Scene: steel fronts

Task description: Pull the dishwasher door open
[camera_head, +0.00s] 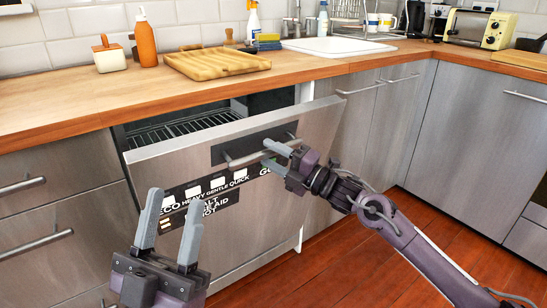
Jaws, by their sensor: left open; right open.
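The dishwasher door (215,215) is a steel front tilted part way open, its top edge leaning out from the counter. A dark rack (185,127) shows in the gap behind it. The door's bar handle (240,158) sits near its top on a dark plate, above a strip of printed labels. My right gripper (271,156) is open at the right part of the handle, its fingers pointing left; I cannot tell whether they touch the bar. My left gripper (172,212) is open and empty, fingers up, in front of the door's lower left.
A wooden counter (60,105) runs above, with a cutting board (215,64), an orange bottle (146,42) and a toaster (479,28). Drawers with bar handles (35,240) stand at the left. Wooden floor (340,255) is free at the right.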

